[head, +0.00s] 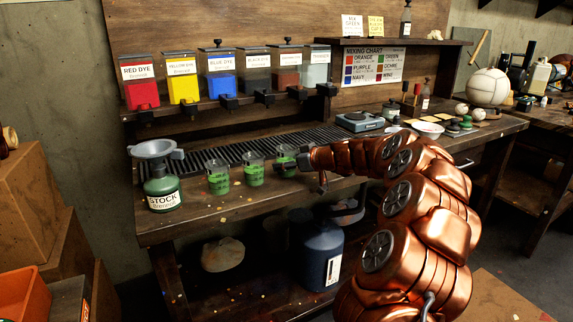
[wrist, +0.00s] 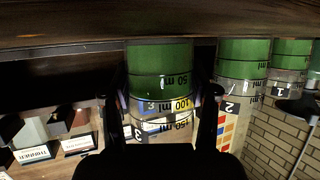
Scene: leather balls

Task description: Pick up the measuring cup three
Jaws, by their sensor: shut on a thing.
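Measuring cup three (head: 286,163) is clear with green liquid in its lower part. It is the rightmost of three similar cups on the wooden bench in the head view. In the wrist view, which is upside down, cup three (wrist: 158,60) fills the middle with its "3" and ml marks showing. My gripper (head: 296,161) reaches it from the right. In the wrist view its dark fingers (wrist: 162,98) are on both sides of the cup, shut on it. The cup appears upright with its base at the bench top.
Cup two (head: 254,170) and cup one (head: 218,179) stand close to the left. The stock bottle (head: 164,190) with a funnel is farther left. A dark slotted grate (head: 225,155) lies behind the cups, below the dye dispensers (head: 222,75). A scale (head: 360,121) stands at the right.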

